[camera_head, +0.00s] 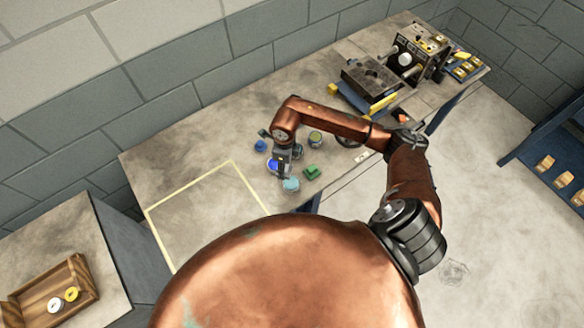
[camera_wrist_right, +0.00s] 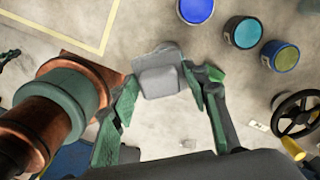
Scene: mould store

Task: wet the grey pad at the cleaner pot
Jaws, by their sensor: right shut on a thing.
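My right gripper (camera_head: 283,170) hangs over the bench near several small pots. In the right wrist view my right gripper (camera_wrist_right: 166,88) is shut on the grey pad (camera_wrist_right: 160,80), held between its green-marked fingers. A pot with blue contents (camera_wrist_right: 195,10), one with teal contents (camera_wrist_right: 243,32) and one with a blue wall and olive top (camera_wrist_right: 280,55) stand apart from the pad in that view. I cannot tell which is the cleaner pot. In the head view a blue pot (camera_head: 272,165) and a teal-topped pot (camera_head: 291,184) flank the gripper. My left gripper is out of view.
A mould machine (camera_head: 416,52) is at the bench's far end. A yellow-outlined area (camera_head: 205,212) is bare. A wooden tray (camera_head: 25,307) stands on the left table. A black handwheel (camera_wrist_right: 298,115) shows in the wrist view.

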